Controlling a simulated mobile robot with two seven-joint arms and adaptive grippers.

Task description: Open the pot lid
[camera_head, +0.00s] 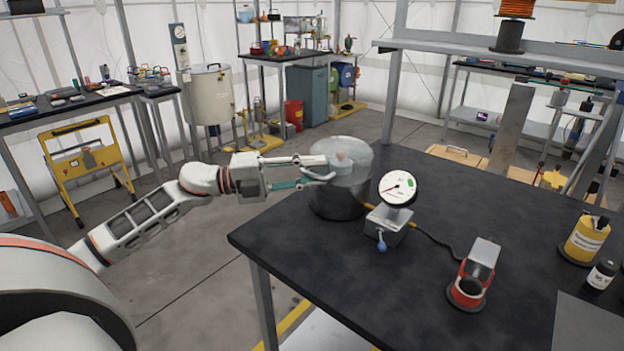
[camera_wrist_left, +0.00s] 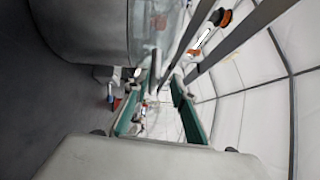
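The dark pot (camera_head: 335,203) stands at the left part of the black table. Its clear lid (camera_head: 350,148) sits on top, with a pinkish shape showing through it. My left gripper (camera_head: 325,170) reaches in from the left and overlaps the lid's near-left side; contact cannot be told. In the left wrist view, the gripper (camera_wrist_left: 155,105) has its two green-lined fingers apart. The grey pot (camera_wrist_left: 85,35) and the glassy lid (camera_wrist_left: 152,25) fill that view's upper left, beside the fingers. Nothing is clearly held. My right gripper is out of view.
A dial gauge on a grey box (camera_head: 395,205) stands right of the pot, with a cable to a red-based device (camera_head: 470,285). A yellow container (camera_head: 585,240) is at the far right. The black table (camera_head: 380,285) is clear at front.

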